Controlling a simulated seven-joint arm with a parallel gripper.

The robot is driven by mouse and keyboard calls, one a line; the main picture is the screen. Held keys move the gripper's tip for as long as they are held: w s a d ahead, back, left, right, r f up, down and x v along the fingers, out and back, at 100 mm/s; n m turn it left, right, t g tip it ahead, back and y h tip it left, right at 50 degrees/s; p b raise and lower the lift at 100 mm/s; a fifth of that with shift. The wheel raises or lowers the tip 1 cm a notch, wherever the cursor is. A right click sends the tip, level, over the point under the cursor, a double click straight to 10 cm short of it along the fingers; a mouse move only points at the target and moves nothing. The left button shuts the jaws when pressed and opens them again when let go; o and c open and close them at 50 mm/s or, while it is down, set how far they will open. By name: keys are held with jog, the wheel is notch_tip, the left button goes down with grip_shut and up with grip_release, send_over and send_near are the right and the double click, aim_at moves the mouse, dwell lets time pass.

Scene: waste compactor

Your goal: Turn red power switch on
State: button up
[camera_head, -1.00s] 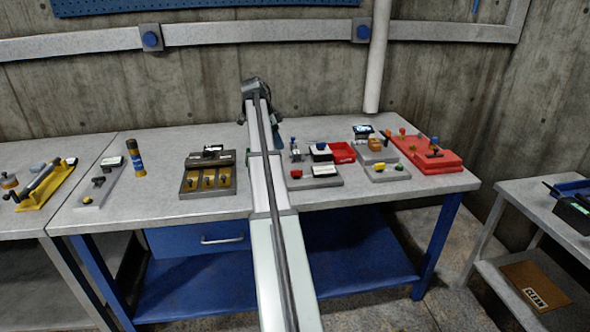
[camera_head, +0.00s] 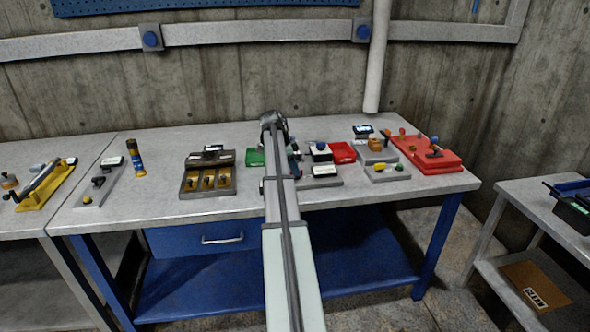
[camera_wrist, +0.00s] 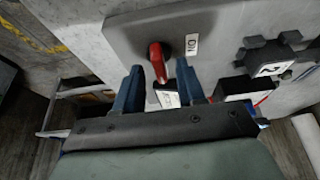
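The red power switch (camera_wrist: 156,60) is a short red lever on a grey panel (camera_wrist: 125,38) in the wrist view. A white "ON" label (camera_wrist: 191,44) is on the panel just right of it. My gripper (camera_wrist: 160,65) is open, with its two blue fingertips to the left and right of the lever in the picture. I cannot tell whether either finger touches it. In the head view my arm covers the left part of a grey base plate (camera_head: 322,182), and the switch cannot be made out there.
A green tray (camera_head: 255,157) lies left of my arm, and a red tray (camera_head: 342,153) lies to the right. A box with brass levers (camera_head: 207,182) stands further left. A red fixture (camera_head: 435,160) is at the table's right end. Dark blocks (camera_wrist: 265,60) sit right of the switch.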

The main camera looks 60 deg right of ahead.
jog(key=shift+s+d+f, duration=0.15)
jog(key=shift+s+f, duration=0.05)
jog(key=shift+f, duration=0.35)
jog(key=shift+c, duration=0.2)
grip_shut()
